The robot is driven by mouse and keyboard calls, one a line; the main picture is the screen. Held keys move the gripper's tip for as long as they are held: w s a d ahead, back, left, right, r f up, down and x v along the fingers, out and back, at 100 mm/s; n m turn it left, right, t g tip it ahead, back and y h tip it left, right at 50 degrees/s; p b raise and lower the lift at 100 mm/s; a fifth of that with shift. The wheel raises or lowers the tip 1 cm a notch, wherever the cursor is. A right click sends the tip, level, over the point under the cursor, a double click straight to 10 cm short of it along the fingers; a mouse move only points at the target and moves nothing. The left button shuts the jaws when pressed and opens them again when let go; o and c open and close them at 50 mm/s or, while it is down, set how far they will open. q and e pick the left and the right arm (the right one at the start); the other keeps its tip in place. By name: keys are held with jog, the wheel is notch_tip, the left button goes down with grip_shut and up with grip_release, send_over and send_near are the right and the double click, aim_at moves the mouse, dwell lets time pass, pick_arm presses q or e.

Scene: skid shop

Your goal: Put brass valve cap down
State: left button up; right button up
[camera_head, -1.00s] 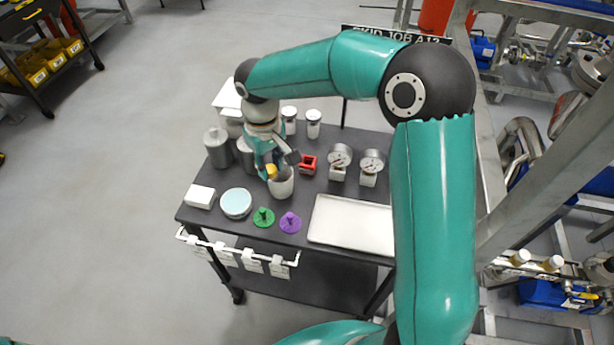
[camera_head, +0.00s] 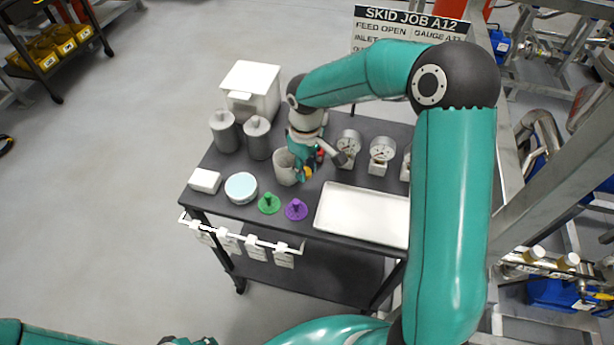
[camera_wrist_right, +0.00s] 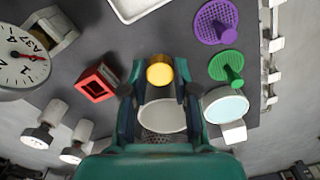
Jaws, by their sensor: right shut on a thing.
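The brass valve cap (camera_head: 308,173) is a small yellow piece held between the fingertips of my right gripper (camera_head: 309,168). In the right wrist view the cap (camera_wrist_right: 159,72) sits at the tips of the two dark fingers, its round face showing. A pale grey cup (camera_head: 285,169) stands just left of the gripper in the head view. In the right wrist view the cup (camera_wrist_right: 162,116) shows behind the cap, between the fingers. I cannot tell how far the cap is above the dark table top. Only parts of my left arm show at the bottom left.
A red square holder (camera_wrist_right: 95,82) and gauges (camera_head: 382,150) stand close by. A green piece (camera_head: 269,203), a purple piece (camera_head: 296,209), a round pale-blue-topped dish (camera_head: 241,187) and a white tray (camera_head: 362,214) line the front. Grey canisters (camera_head: 257,138) stand behind left.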

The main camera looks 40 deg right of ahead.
aim_at(306, 187)
jog(key=shift+f, duration=2.4)
jog(key=o, duration=0.9)
jog(key=shift+f, duration=0.1)
jog(key=shift+c, duration=0.2)
